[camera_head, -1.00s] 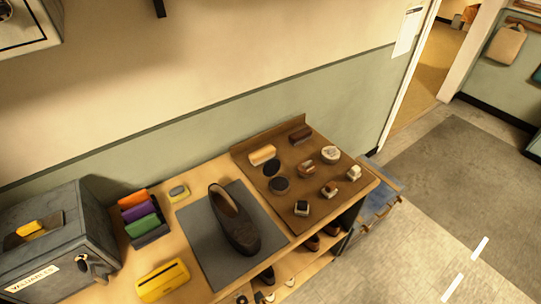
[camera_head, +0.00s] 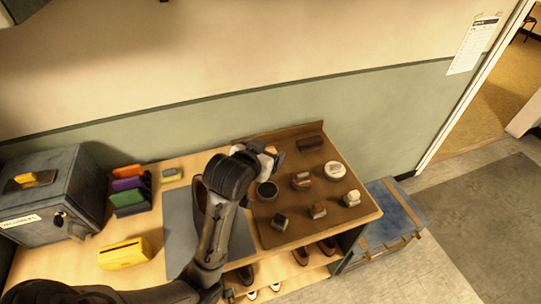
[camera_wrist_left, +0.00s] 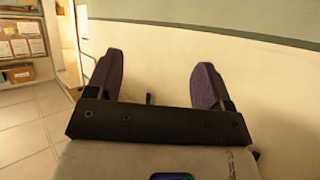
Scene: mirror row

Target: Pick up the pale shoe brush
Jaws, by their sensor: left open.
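The pale shoe brush is not clearly visible now. My left gripper and forearm cover the back left of the brown board (camera_head: 335,230), where the brush showed earlier. My left gripper (camera_head: 270,157) is over that corner of the board. In the left wrist view its two dark fingers (camera_wrist_left: 158,65) are wide apart, with only wall and a small dark bit between them. A dark brown brush (camera_head: 310,143) lies at the board's back edge. My right gripper is not in view.
The board also holds a round dark tin (camera_head: 267,191), a pale round tin (camera_head: 334,170) and several small brushes. Left are a yellow box (camera_head: 124,254), coloured blocks (camera_head: 130,188) and a grey safe (camera_head: 50,195). The wall (camera_head: 400,110) rises close behind. A blue chest (camera_head: 385,225) stands right.

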